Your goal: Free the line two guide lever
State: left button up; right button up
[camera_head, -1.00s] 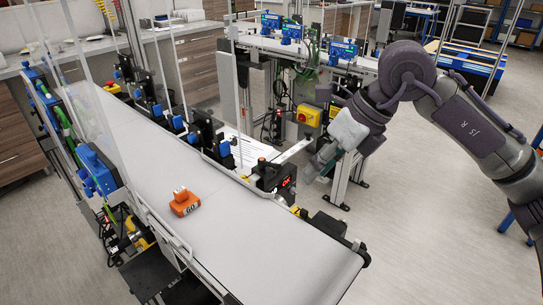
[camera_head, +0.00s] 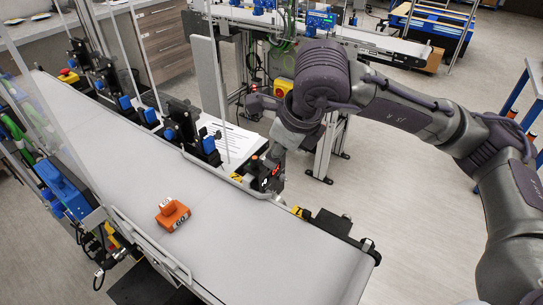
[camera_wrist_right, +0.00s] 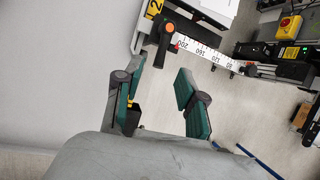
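The line two guide lever (camera_wrist_right: 164,46) is a dark handle with an orange cap, beside a yellow "2" label (camera_wrist_right: 153,8) and a white numbered scale (camera_wrist_right: 205,52). In the head view, the guide unit (camera_head: 266,173) sits at the belt's right edge, partly hidden by my right wrist. My right gripper (camera_wrist_right: 160,80) is open and empty, its two green-and-black fingers apart, with the lever just beyond the fingertips and nearer the left finger. In the head view its fingers are mostly hidden behind the wrist. My left gripper is out of view.
An orange block (camera_head: 173,214) marked 60 lies on the belt (camera_head: 235,235). Clear guard panels and blue-clamped sensors (camera_head: 208,145) line the belt. A second conveyor (camera_head: 370,41) stands behind. The floor to the right is open.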

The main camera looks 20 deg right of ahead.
jog(key=p+x, duration=0.1)
jog(key=x, duration=0.3)
jog(key=shift+w+f, duration=0.1)
jog(key=shift+f, duration=0.2)
jog(key=shift+w+a+f, duration=0.1)
jog(key=shift+w+f, duration=0.05)
jog(key=shift+f, duration=0.1)
jog(key=shift+c, duration=0.9)
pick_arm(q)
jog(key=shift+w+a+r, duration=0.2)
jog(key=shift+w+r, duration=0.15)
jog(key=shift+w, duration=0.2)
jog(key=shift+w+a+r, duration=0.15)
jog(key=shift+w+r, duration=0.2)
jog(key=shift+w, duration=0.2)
pick_arm(e)
grip_shut()
